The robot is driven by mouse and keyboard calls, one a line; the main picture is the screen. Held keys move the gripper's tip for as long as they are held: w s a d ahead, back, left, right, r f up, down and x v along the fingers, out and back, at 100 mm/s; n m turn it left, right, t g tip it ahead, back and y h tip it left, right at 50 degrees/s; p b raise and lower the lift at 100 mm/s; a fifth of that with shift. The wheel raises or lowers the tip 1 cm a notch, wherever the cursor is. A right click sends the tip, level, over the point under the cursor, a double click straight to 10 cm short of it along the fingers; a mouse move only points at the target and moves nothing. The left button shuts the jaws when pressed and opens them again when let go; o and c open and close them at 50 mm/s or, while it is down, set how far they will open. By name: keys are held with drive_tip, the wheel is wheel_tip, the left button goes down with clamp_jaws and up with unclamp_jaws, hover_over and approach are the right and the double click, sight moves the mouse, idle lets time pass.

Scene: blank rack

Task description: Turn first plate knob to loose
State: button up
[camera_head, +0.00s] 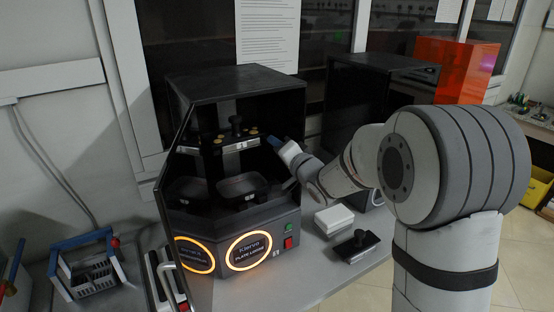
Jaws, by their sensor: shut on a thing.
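The dark machine (236,215) stands open at its front, with a black plate (219,148) fixed across its upper inside. A black knob (236,122) stands upright on the plate's middle, and small brass-coloured knobs (254,132) sit beside it. My gripper (274,141), with blue fingertips, reaches in from the right to the plate's right end. It is shut on a small plate knob, which the fingers hide. The knob's turn angle cannot be seen.
Black trays (242,188) sit below the plate. Glowing orange rings (249,250) and a red switch (288,243) are on the machine's front. A white box (334,219) and a black block with a knob (358,246) lie to the right. A blue-handled rack (86,266) stands left.

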drive_tip(key=n+b, duration=0.1)
drive_tip(key=n, duration=0.1)
drive_tip(key=n+b, duration=0.1)
drive_tip(key=b, duration=0.1)
drive_tip(key=shift+f+n, duration=0.2)
drive_tip(key=shift+n, duration=0.2)
drive_tip(key=n+b, duration=0.3)
drive_tip(key=shift+n+b, duration=0.3)
drive_tip(key=n+b, duration=0.2)
drive_tip(key=n, duration=0.1)
drive_tip(key=shift+r+n+b, duration=0.1)
drive_tip(key=shift+n+b, duration=0.3)
drive_tip(key=n+b, duration=0.3)
drive_tip(key=n, duration=0.1)
drive_tip(key=n+b, duration=0.4)
drive_tip(key=n, duration=0.2)
drive_tip(key=shift+n, duration=0.4)
drive_tip(key=n+b, duration=0.3)
drive_tip(key=n, duration=0.2)
drive_tip(key=shift+r+n, duration=0.1)
drive_tip(key=shift+n, duration=0.6)
drive_tip(key=o, duration=1)
